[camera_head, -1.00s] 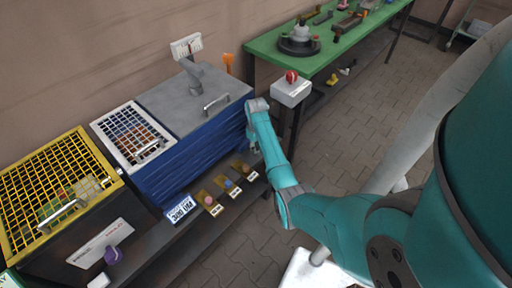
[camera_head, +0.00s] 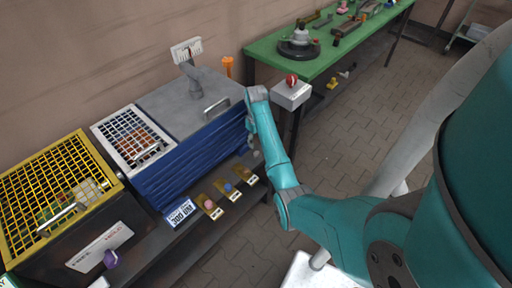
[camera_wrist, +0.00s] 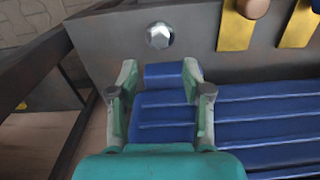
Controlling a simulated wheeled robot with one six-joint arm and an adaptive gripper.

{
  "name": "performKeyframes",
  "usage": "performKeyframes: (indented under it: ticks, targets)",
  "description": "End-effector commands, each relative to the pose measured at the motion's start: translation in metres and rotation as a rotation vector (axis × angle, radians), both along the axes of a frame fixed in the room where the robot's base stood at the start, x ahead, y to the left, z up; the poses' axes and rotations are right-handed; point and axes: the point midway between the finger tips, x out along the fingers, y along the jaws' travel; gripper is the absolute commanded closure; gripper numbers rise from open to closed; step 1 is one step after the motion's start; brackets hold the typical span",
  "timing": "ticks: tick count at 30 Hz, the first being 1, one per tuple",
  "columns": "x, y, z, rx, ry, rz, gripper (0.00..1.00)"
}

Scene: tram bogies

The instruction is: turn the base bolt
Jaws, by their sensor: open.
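The base bolt, a silver hex bolt (camera_wrist: 159,35), sits in the grey ledge (camera_wrist: 120,40) at the top of the wrist view. My gripper (camera_wrist: 160,88) is open, with its two teal fingers spread to either side of a blue ribbed part and the bolt just beyond their tips. I see no contact with the bolt. In the head view my arm reaches to the right end of the blue ribbed machine (camera_head: 195,155). The gripper is small there, and the bolt cannot be made out.
Brown tabs with coloured knobs (camera_head: 228,187) line the shelf front. A yellow mesh cage (camera_head: 60,190) stands at left. A green bench (camera_head: 340,50) and a white box with a red button (camera_head: 291,92) are behind my arm.

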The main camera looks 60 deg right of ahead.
Motion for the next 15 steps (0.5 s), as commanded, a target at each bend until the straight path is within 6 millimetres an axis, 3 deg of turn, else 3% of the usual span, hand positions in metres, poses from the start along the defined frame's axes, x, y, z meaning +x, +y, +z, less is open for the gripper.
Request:
performKeyframes:
  ticks: [6,15]
  targets:
    - [0.0,0.0,0.035,-0.002,-0.002,0.0,0.51]
    - [0.0,0.0,0.049,0.0,0.001,0.0,0.51]
